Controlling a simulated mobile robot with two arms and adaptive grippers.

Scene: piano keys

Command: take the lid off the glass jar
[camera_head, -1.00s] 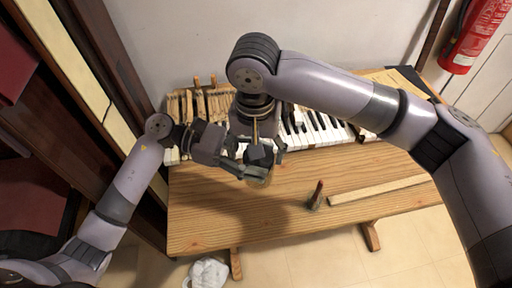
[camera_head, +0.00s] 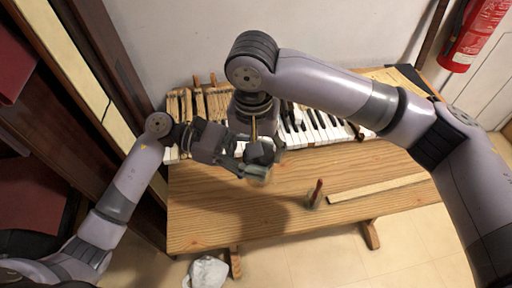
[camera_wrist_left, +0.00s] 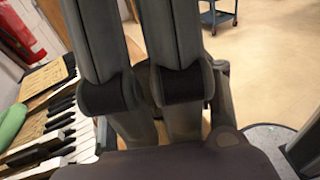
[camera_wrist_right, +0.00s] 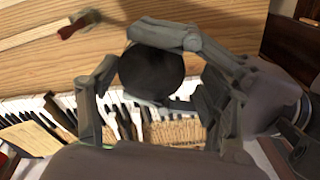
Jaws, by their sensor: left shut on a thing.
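The glass jar (camera_head: 257,179) is mostly hidden by my grippers near the front of the keyboard in the head view. Its dark round lid (camera_wrist_right: 152,73) shows from above in the right wrist view and as a small dark shape in the head view (camera_head: 260,153). My left gripper (camera_head: 250,170) is shut on the jar from the left, below the lid. My right gripper (camera_wrist_right: 155,75) points down over the jar with its fingers on either side of the lid. I cannot tell whether both fingers touch it. The left wrist view shows my left fingers (camera_wrist_left: 130,40) but no jar.
A wooden table (camera_head: 200,220) carries the piano keys (camera_head: 315,125) along its back. A small red-handled tool (camera_head: 316,195) and a pale wooden strip (camera_head: 380,188) lie to the right of the jar. The table's front part is clear.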

